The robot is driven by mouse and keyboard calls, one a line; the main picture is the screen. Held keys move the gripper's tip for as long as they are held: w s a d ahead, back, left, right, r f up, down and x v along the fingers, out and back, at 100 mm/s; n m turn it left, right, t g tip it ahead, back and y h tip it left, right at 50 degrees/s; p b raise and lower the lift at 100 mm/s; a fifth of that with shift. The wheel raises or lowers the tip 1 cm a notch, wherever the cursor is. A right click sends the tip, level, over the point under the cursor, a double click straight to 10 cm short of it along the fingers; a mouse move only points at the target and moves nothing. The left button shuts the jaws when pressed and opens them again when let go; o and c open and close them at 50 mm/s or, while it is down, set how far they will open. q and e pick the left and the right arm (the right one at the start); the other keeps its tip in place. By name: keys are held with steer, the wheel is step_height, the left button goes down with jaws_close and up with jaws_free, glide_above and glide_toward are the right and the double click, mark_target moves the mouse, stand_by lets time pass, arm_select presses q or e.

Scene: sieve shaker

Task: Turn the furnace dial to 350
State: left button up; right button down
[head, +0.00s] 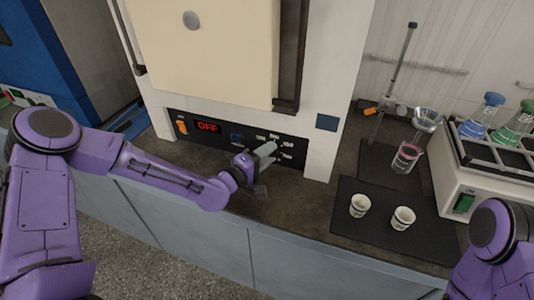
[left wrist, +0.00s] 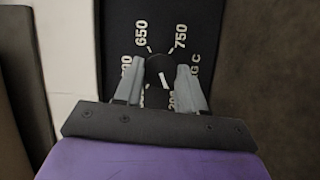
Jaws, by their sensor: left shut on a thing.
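The furnace (head: 335,100) is a large pale cabinet with a cream door and a black control panel (head: 222,143) low on its front. The panel's red display (head: 207,127) reads OFF. My left gripper (head: 270,150) is at the panel's right part and hides most of the dial in the head view. In the left wrist view, its two grey fingers close on either side of the dark dial (left wrist: 158,66), which has a white pointer mark. The numbers 650 and 750 show above the dial; others are partly covered by the fingers. I cannot tell the exact setting. My right gripper is out of view.
An orange switch (head: 182,127) sits left of the display. To the right, a black mat (head: 375,238) holds two white cups (head: 360,206), with a beaker (head: 406,158) of pink liquid behind. A shaker with flasks (head: 485,170) stands at far right. The counter's front edge runs below my arm.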

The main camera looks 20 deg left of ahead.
arm_select(q)
steer(key=m+p, duration=0.1)
steer(key=m, duration=0.1)
steer(key=m+g+y+p, duration=0.1)
steer(key=m+p, duration=0.1)
steer(key=shift+r+y, duration=0.3)
steer(key=shift+r, duration=0.05)
steer(key=shift+d+m+g+y+p, duration=0.15)
steer(key=shift+m+g+y+p, duration=0.25)
steer(key=shift+m+p, duration=0.55)
steer(key=shift+m+y+p, duration=0.35)
steer(key=shift+m+y, duration=0.35)
steer(key=shift+m, duration=0.55)
steer(key=o, duration=1.1)
steer(key=shift+c, duration=0.2)
steer(key=b+v, duration=0.1)
steer(key=v, duration=0.9)
steer(key=shift+s+r, duration=0.25)
steer(key=shift+r, duration=0.05)
